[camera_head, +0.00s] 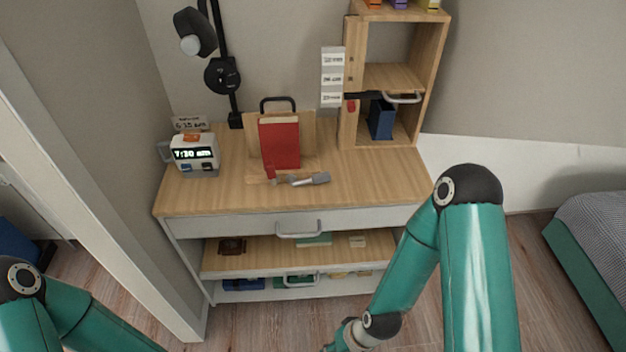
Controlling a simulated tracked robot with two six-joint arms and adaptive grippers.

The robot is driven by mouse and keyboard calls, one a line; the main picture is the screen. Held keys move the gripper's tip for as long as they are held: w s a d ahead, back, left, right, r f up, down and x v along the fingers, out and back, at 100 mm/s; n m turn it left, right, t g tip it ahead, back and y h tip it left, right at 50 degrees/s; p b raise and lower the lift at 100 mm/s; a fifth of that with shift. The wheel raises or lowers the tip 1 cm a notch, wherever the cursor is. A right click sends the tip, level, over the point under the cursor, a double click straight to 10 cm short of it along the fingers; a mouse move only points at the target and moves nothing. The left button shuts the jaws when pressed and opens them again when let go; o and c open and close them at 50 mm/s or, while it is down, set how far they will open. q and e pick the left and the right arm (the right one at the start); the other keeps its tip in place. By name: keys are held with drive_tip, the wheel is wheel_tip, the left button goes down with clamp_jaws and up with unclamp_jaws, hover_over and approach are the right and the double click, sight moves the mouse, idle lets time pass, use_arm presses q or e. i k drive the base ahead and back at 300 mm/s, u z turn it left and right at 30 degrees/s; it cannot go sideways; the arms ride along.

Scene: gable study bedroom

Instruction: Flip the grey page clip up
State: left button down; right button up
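A grey page clip (309,179) with a flat, wide end lies low at the front of a wooden book stand (252,142) on the desk. It points to the right, and it looks folded down. A red book (280,146) stands upright against the stand, and a small red clip (270,172) stands up at its lower left. My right arm comes down at the right, in front of the desk; its wrist reaches the bottom edge and the gripper is cut off. My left arm shows only at the lower left corner, with its gripper out of frame.
A clock (195,153) stands on the desk (378,178) at the left, with a black lamp (222,75) behind. A wooden shelf unit (392,75) stands at the back right. A drawer handle (298,230) juts from the desk front. The desktop right of the clip is clear.

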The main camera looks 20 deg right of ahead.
sight(318, 178)
drive_tip(key=k, duration=1.3)
drive_tip(key=u, duration=0.55)
drive_tip(key=i, duration=1.75)
drive_tip(key=z, duration=0.45)
